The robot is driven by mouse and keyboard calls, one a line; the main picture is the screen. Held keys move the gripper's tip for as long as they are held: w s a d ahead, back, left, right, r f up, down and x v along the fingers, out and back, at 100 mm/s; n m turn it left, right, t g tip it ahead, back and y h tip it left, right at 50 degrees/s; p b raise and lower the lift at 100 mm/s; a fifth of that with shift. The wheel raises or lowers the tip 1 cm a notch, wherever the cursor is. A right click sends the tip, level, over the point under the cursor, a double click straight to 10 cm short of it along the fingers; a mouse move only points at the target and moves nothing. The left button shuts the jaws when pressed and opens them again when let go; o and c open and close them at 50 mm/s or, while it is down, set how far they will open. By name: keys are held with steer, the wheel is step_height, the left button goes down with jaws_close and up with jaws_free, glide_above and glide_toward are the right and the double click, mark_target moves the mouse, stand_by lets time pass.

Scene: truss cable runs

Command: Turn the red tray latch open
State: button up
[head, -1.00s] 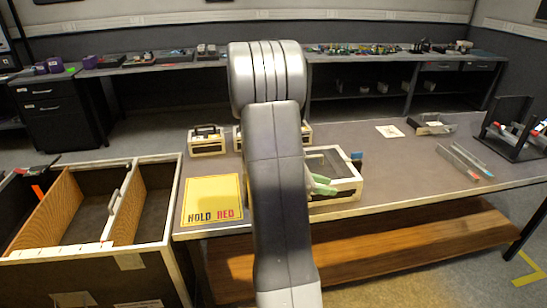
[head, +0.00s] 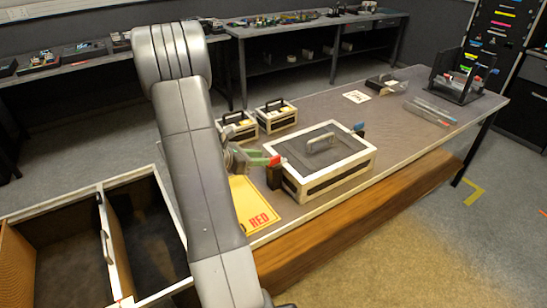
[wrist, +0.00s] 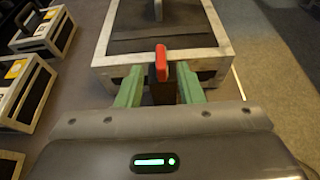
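The tray (head: 348,171) is a cream-framed box with a dark top and a grey handle, standing on the table. The red tray latch (wrist: 161,63) is a small red bar on a dark post at the tray's near edge in the wrist view. It also shows at the tray's left corner in the head view (head: 274,160). My gripper (wrist: 158,85) is open, with one green finger on each side of the latch and post. Gaps show between the fingers and the red bar. In the head view my gripper (head: 257,159) is partly hidden behind my arm. A blue latch (head: 359,128) is at the tray's far side.
Two small handled boxes, one nearer (head: 238,128) and one farther (head: 276,115), stand behind the tray. A yellow sign (head: 245,198) lies left of it, partly covered by my arm. A divided bin (head: 150,225) is at lower left. The table's right part holds grey rails (head: 432,110) and a dark rack (head: 463,80).

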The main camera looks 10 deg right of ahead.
mark_target(273, 157)
steer(key=x, duration=0.6)
steer(key=shift+d+f, duration=0.1)
steer(key=shift+d, duration=0.1)
jaws_close()
